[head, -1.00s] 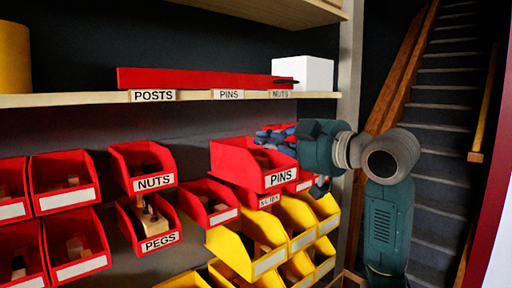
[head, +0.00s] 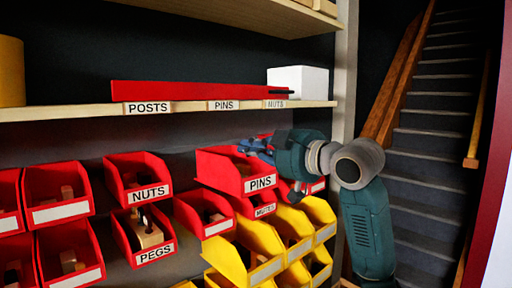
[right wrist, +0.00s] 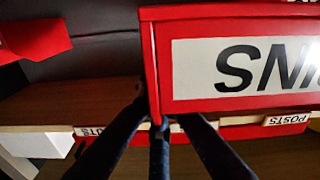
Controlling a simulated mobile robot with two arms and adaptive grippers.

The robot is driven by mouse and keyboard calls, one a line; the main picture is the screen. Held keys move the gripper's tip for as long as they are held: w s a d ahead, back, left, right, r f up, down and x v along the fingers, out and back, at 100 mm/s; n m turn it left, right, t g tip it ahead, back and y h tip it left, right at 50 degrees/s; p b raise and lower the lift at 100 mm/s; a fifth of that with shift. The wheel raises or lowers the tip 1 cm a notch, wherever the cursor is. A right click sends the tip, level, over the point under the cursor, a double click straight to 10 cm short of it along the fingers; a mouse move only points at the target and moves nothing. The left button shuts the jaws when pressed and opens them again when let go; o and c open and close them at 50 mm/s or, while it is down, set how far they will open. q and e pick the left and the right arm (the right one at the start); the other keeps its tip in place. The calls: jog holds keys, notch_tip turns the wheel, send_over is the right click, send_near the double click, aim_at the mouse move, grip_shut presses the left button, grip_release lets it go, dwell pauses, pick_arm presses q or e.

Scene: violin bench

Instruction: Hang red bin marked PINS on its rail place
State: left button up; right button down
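The red bin marked PINS (head: 222,171) is in my right gripper, in front of the wall of bins, its white label facing me. It looks roughly level. My right gripper (head: 256,149) reaches in from the right and is shut on the bin's upper right wall. In the right wrist view, the dark fingers (right wrist: 158,125) close around an edge of the PINS bin (right wrist: 235,105), whose label is upside down. The rail place behind the bin is hidden. The shelf edge above carries a PINS label (head: 223,105). My left gripper is not in view.
Red NUTS (head: 120,184) and PEGS (head: 128,247) bins hang to the left. A red bin (head: 187,217), a partly covered MUTES bin (head: 265,211) and yellow bins (head: 232,260) crowd below. The shelf (head: 60,113) above bears a red bar (head: 200,91) and white box (head: 300,80).

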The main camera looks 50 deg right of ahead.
jog(key=shift+w+d+r+p, duration=0.15)
jog(key=shift+w+p, duration=0.4)
jog(key=shift+w, duration=0.65)
jog(key=shift+w+d+f+p, duration=0.15)
jog(key=shift+w+p, duration=0.35)
jog(key=shift+w, duration=0.7)
jog(key=shift+w+d+r+p, duration=0.1)
jog(key=shift+w+d+p, duration=0.1)
jog(key=shift+w+p, duration=1.1)
jog(key=shift+w+d+p, duration=0.2)
jog(key=shift+w+p, duration=0.7)
jog(key=shift+w, duration=1.55)
jog(key=shift+w+d+p, duration=0.2)
jog(key=shift+w+p, duration=1.15)
jog(key=shift+w, duration=0.2)
jog(key=shift+f+b, duration=0.8)
jog(key=shift+f, duration=0.2)
jog(key=c, duration=1.9)
grip_release()
